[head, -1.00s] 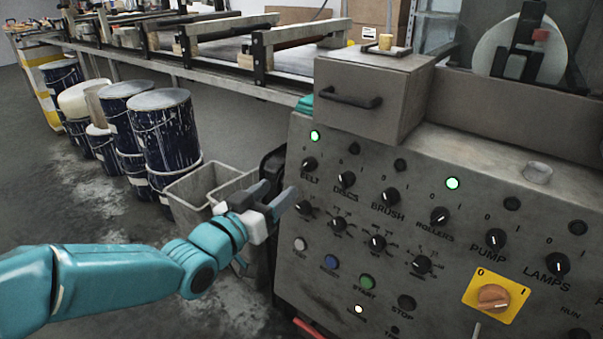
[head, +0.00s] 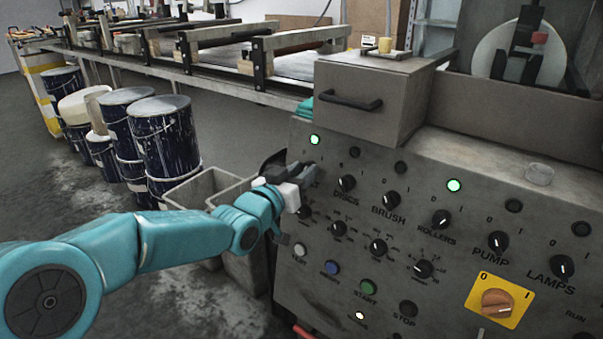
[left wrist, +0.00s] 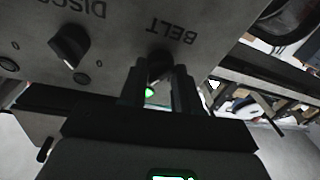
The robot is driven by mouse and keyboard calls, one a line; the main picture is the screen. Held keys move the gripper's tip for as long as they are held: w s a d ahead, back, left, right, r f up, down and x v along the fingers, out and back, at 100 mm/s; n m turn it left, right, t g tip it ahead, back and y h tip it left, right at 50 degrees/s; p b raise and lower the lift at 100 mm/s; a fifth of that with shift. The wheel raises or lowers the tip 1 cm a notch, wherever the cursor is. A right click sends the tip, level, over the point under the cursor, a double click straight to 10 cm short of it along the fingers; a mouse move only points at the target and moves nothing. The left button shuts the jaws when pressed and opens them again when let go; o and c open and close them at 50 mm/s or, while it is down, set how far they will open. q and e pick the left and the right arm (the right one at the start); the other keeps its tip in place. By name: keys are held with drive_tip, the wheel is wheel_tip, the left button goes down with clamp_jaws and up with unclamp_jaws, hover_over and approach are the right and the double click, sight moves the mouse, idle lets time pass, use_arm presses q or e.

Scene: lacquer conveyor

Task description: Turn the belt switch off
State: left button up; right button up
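The belt switch (left wrist: 159,62) is a black rotary knob beside the upside-down BELT label in the left wrist view. In the head view my left gripper (head: 293,174) covers it at the panel's upper left. In the left wrist view the two fingers (left wrist: 159,80) stand apart, one on each side of the knob, with a gap between them. They look open, close to the panel. Part of the knob's base is hard to make out in shadow. The lamp (head: 314,139) above the belt switch glows green. My right gripper is not in view.
The discs knob (head: 346,183) sits just right of my gripper, with brush, rollers, pump and lamps knobs beyond. A grey drawer box (head: 370,92) stands above the panel. Bins (head: 192,190) and paint-stained drums (head: 165,140) stand to the left. A yellow-plated orange switch (head: 497,301) is lower right.

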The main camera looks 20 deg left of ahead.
use_arm(q)
drive_tip(key=shift+c, duration=0.9)
drive_tip(key=shift+n, duration=0.3)
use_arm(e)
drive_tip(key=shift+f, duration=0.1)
use_arm(q)
drive_tip(key=shift+r+n+g+y+b, duration=0.1)
drive_tip(key=shift+n+g+y+b, duration=0.35)
drive_tip(key=shift+n, duration=2.6)
drive_tip(key=shift+r+n+g+y+b, duration=0.2)
drive_tip(key=shift+n+y+b, duration=0.45)
drive_tip(key=shift+n, duration=2.4)
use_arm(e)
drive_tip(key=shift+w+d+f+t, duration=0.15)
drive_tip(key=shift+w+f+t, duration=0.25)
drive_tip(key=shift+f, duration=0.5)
use_arm(q)
drive_tip(key=shift+f, duration=0.15)
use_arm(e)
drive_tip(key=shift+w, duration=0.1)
